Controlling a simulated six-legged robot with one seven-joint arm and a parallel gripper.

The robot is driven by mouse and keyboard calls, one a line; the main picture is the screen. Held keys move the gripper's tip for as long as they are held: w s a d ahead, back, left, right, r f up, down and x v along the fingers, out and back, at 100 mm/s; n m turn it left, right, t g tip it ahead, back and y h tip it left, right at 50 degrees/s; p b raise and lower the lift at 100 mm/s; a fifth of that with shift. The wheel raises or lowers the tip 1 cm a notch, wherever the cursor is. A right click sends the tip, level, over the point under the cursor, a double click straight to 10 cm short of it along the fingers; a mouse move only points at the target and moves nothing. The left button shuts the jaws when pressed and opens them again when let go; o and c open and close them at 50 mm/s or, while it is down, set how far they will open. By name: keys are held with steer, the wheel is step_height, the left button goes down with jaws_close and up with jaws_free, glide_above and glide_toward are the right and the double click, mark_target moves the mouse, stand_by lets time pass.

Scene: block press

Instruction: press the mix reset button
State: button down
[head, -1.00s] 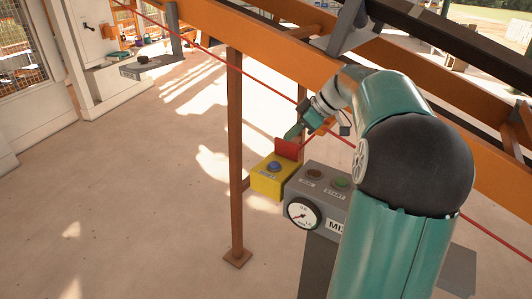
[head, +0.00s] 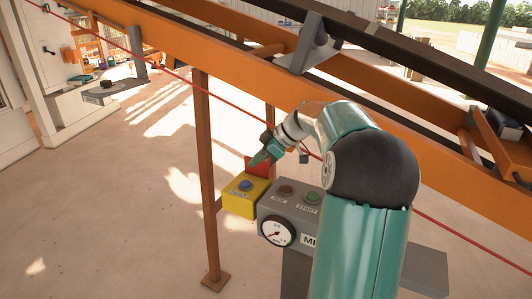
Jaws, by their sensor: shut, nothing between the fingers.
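A yellow box (head: 240,204) carries a round blue button (head: 245,186) on its top, with a label in front of it that is too small to read surely. A red flap (head: 256,165) stands upright at the back of the box. My gripper (head: 254,164) is shut and empty. Its tip is just above and behind the blue button, close to the red flap. I cannot tell whether it touches the flap. My arm comes in from the right.
A grey panel (head: 268,208) joins the yellow box on its right, with a dark red button (head: 285,191), a green START button (head: 312,197) and a gauge (head: 277,232). A brown post (head: 208,170) stands left.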

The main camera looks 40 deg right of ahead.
mark_target(242, 183)
steer(key=x, duration=0.3)
steer(key=shift+w+a+f, duration=0.15)
steer(key=shift+a+f, duration=0.05)
steer(key=f, duration=0.2)
steer(key=shift+d+f, duration=0.2)
steer(key=shift+f, duration=0.65)
